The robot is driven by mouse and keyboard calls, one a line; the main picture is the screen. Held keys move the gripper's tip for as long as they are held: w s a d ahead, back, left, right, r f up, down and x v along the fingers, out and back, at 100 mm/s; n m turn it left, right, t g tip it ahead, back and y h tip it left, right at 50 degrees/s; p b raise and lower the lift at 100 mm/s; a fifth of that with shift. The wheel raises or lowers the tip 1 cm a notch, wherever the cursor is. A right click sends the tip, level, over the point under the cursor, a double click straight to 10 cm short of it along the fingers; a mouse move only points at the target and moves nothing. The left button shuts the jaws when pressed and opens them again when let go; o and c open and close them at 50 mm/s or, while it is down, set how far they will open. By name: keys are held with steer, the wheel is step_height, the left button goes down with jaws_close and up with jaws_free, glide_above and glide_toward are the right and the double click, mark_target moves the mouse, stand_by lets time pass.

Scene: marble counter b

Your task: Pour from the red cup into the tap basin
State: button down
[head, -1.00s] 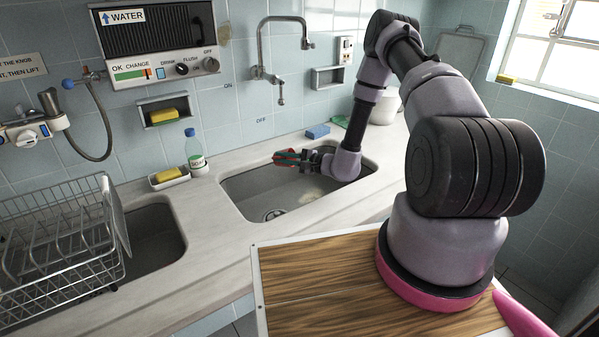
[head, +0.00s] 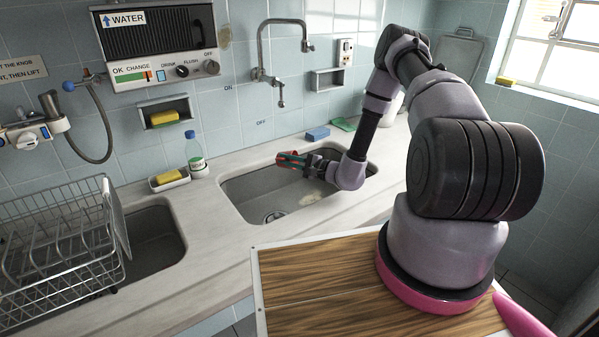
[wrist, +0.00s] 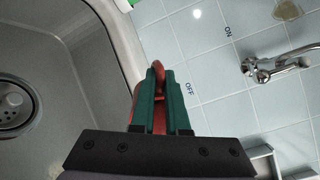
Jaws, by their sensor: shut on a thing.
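The red cup (head: 283,155) is small in the head view, over the back part of the tap basin (head: 245,207). My gripper (head: 291,159) is shut on it, with its green fingers on either side. In the wrist view a red part of the cup (wrist: 157,70) shows between the fingers (wrist: 160,95); most of the cup is hidden behind them. The cup's exact tilt and its contents cannot be made out. The grey basin with its round drain (wrist: 14,107) fills the left of the wrist view. No stream is visible.
The tap (head: 280,95) hangs from the wall behind the basin. A bottle (head: 194,152) and a dish with a yellow sponge (head: 167,176) stand left of the basin. A blue sponge (head: 317,133) lies behind it. A wire rack (head: 60,240) stands at the far left.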

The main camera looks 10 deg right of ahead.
steer(key=shift+s+d+r, duration=0.1)
steer(key=shift+d, duration=0.05)
steer(key=shift+d+r+y+b, duration=0.1)
steer(key=shift+r+y+b, duration=0.2)
steer(key=shift+r+b, duration=0.15)
steer(key=shift+s, duration=0.1)
steer(key=a+f+g+h, duration=0.1)
steer(key=w+a+g+h, duration=0.1)
steer(key=w+a+f+g+h, duration=0.1)
steer(key=h, duration=0.1)
steer(key=shift+a+f+n, duration=0.3)
steer(key=w+a+f+g+h+p, duration=0.3)
steer(key=w+a+f+g+h, duration=0.2)
steer(key=h, duration=0.4)
steer(key=shift+a+n+g, duration=0.3)
steer(key=shift+a+g, duration=0.4)
steer(key=shift+g, duration=0.2)
stand_by(0.6)
